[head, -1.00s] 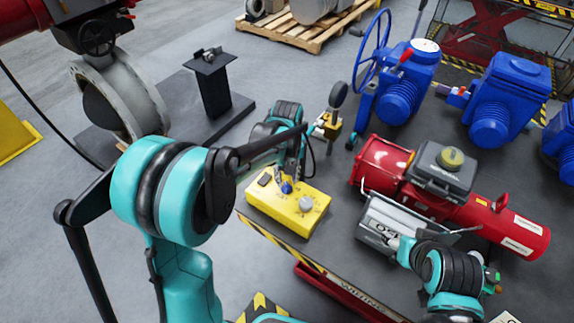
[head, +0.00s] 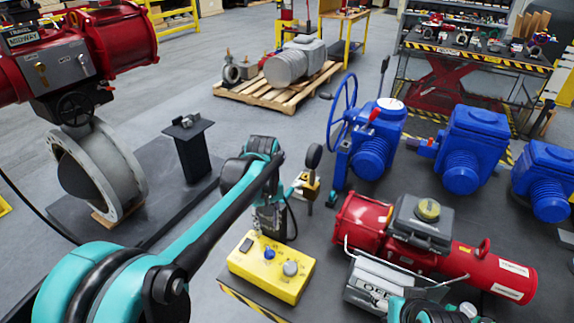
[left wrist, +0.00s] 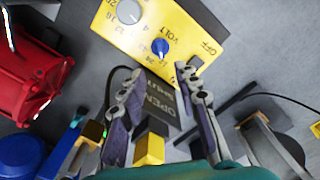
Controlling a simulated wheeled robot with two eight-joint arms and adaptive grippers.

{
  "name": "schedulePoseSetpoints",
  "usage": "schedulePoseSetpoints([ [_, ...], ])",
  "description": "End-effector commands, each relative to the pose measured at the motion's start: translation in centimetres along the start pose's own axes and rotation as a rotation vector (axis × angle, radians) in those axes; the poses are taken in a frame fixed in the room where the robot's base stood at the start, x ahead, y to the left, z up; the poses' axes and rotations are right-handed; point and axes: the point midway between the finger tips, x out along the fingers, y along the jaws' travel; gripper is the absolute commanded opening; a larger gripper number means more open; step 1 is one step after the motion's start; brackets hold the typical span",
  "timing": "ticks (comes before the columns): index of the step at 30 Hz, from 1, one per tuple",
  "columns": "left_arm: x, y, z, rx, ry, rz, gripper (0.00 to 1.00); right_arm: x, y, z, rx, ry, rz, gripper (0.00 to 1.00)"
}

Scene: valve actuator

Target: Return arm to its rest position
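My left arm (head: 215,222) reaches in from the lower left of the head view. Its left gripper (head: 268,224) is just behind the yellow control box (head: 252,277), apart from the blue knob (head: 269,254). In the left wrist view the two fingers of this gripper (left wrist: 158,75) are spread with nothing between them. The yellow box (left wrist: 185,22) and its blue knob (left wrist: 160,47) lie beyond the fingertips. Part of my right arm (head: 430,312) shows at the bottom right of the head view; its gripper cannot be made out.
A red actuator (head: 440,252) lies to the right of the box, with a grey case (head: 375,288) in front of it. Blue actuators (head: 472,145) stand behind. A large grey valve (head: 112,170) and a black stand (head: 195,155) are at the left. A pallet (head: 290,98) stands farther back.

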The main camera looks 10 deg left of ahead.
Motion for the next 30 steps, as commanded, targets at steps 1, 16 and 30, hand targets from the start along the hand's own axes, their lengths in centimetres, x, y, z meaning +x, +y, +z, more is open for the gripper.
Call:
schedulePoseSetpoints([
  [1,0.0,0.0,0.0,0.0,0.0,0.0,0.32,0.0,0.0,0.0,0.0,0.0,0.0,0.59],
  [16,-0.9,-6.6,7.2,0.26,0.276,0.13,0.32,1.7,0.0,1.2,0.0,0.0,0.0,0.59],
  [30,3.5,-11.7,13.3,0.513,0.594,0.168,0.32,3.0,0.0,2.1,0.0,0.0,0.0,0.59],
])
